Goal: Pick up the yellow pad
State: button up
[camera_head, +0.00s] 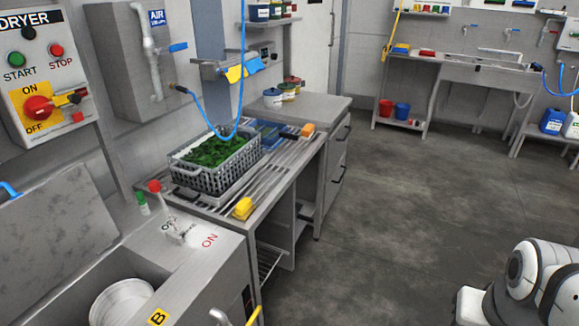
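A small yellow block-like pad (243,208) lies at the near end of the slatted metal drainboard (222,218), close to its front edge. It looks free-standing, with the metal slats running away behind it. A smaller orange-yellow piece (307,130) lies at the far end of the same drainboard. A rounded white and dark part of my arm shows at the bottom right, over the floor and well apart from the pad. My gripper itself is not in view.
A grey crate of greens (211,178) stands on the drainboard, behind the pad. A blue hose (205,118) hangs over it. A sink holding a white bowl (122,303) is at the near left. Grey floor (400,210) is open to the right of the counters.

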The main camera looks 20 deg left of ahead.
aim_at(244, 210)
jog(key=u, duration=0.9)
jog(key=i, duration=1.2)
jog(key=u, duration=0.85)
jog(key=k, duration=0.75)
jog(key=u, duration=0.2)
jog(key=i, duration=0.8)
jog(key=z, duration=0.1)
